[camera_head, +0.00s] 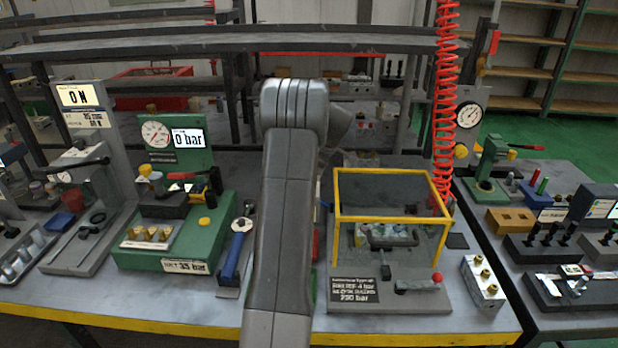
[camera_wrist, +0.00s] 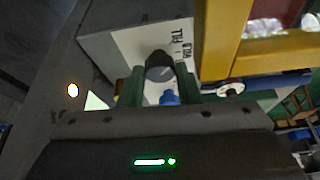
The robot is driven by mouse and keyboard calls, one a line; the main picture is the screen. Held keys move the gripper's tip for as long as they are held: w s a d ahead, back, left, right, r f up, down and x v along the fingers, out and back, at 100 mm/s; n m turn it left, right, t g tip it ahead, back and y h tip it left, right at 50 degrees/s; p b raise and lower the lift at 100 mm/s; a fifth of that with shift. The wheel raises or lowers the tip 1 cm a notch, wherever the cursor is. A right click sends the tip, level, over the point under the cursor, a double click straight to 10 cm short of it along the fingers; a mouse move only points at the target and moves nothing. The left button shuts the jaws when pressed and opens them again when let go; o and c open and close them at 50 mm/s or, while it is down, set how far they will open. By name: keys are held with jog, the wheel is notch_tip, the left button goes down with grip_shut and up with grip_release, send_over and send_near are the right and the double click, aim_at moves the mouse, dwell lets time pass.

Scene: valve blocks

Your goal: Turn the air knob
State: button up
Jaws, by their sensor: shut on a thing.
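In the wrist view, a small dark knob with a grey face (camera_wrist: 159,73) stands on a grey block (camera_wrist: 105,45). The block carries a white label (camera_wrist: 178,42) that seems to read FILL and HOLD. My gripper (camera_wrist: 160,82) has one green finger on each side of the knob and is shut on it. A small blue part (camera_wrist: 169,98) shows just below the knob. In the head view my arm hides my gripper and the knob.
A yellow-framed clear box (camera_head: 390,190) stands right of my arm; its yellow frame (camera_wrist: 222,40) is close beside my gripper. A green gauge station (camera_head: 175,150) reading 0 bar and a blue-handled tool (camera_head: 236,250) are to the left. A red coiled hose (camera_head: 444,110) hangs behind.

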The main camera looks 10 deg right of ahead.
jog(key=o, duration=1)
jog(key=shift+d+r, duration=0.1)
jog(key=v, duration=1.3)
jog(key=shift+d+r, duration=0.1)
jog(key=shift+r, duration=0.2)
jog(key=shift+f, duration=0.1)
jog(key=x, duration=1.3)
jog(key=shift+f, duration=0.3)
